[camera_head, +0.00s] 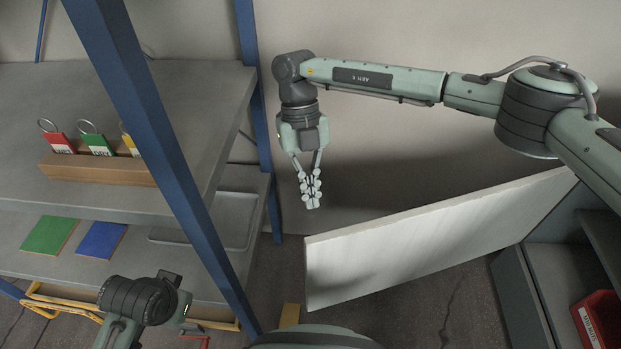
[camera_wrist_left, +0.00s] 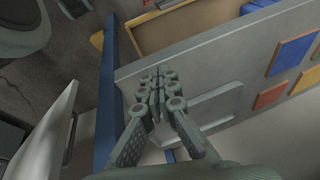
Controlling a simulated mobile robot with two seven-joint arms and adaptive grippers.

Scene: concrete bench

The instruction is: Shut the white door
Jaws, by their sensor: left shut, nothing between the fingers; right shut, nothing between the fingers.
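The white door (camera_head: 430,235) stands wide open in the head view, reaching left from the grey cabinet (camera_head: 540,290) at the right. Its free end is near the middle of the picture. My right gripper (camera_head: 312,198) is shut and empty. It points down, just above and left of the door's free end in the picture, seemingly apart from it. The door also shows at the left of the left wrist view (camera_wrist_left: 42,130). My left gripper (camera_wrist_left: 158,82) is shut and empty, over the shelf edge in that view; in the head view only its arm shows clearly.
A shelf unit with blue posts (camera_head: 170,130) stands at the left. Its upper shelf holds a wooden block (camera_head: 95,170) with coloured tags; below lie a green tile (camera_head: 49,236), a blue tile (camera_head: 101,240) and a grey tray. A red bin (camera_head: 600,318) sits in the cabinet.

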